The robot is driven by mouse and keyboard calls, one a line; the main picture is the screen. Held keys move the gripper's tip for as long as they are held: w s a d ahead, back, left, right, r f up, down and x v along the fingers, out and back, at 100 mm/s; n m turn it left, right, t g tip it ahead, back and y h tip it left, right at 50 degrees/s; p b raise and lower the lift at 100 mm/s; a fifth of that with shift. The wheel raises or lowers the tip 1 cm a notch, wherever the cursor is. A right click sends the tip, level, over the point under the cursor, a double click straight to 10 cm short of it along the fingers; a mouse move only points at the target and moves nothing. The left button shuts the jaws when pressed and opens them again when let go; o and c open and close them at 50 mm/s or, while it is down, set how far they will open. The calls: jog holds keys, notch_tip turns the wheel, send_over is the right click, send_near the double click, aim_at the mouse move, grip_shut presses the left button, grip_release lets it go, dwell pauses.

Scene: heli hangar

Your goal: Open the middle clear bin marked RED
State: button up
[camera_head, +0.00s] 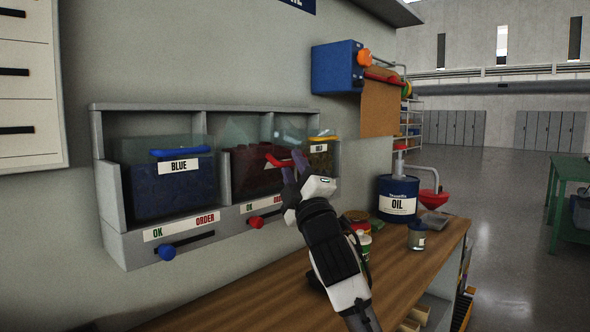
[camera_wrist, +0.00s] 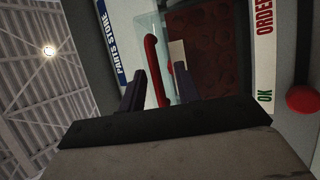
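The middle clear bin (camera_head: 243,172) holds dark red contents and sits in the grey wall rack between the blue bin and the right-hand bin. Its red bar handle (camera_head: 275,161) is partly behind my fingers; it also shows in the wrist view (camera_wrist: 154,68). A pale label (camera_wrist: 178,55) is beside the handle, its text unreadable. My gripper (camera_head: 291,167) is at the bin's front. In the wrist view my gripper (camera_wrist: 160,82) is open, with its two dark fingers on either side of the handle. I cannot tell whether they touch it.
The blue bin (camera_head: 172,185) is at left, the right-hand bin (camera_head: 322,158) close beside my gripper. Slider knobs, blue (camera_head: 167,253) and red (camera_head: 256,222), stick out below. An oil drum (camera_head: 398,200) and a small can (camera_head: 417,236) stand on the wooden bench (camera_head: 235,300); its near left part is clear.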

jog(key=shift+s, duration=0.1)
jog(key=b+v, duration=0.3)
jog(key=v, duration=1)
jog(key=shift+s+f, duration=0.2)
jog(key=shift+s, duration=0.05)
jog(key=shift+s+d, duration=0.1)
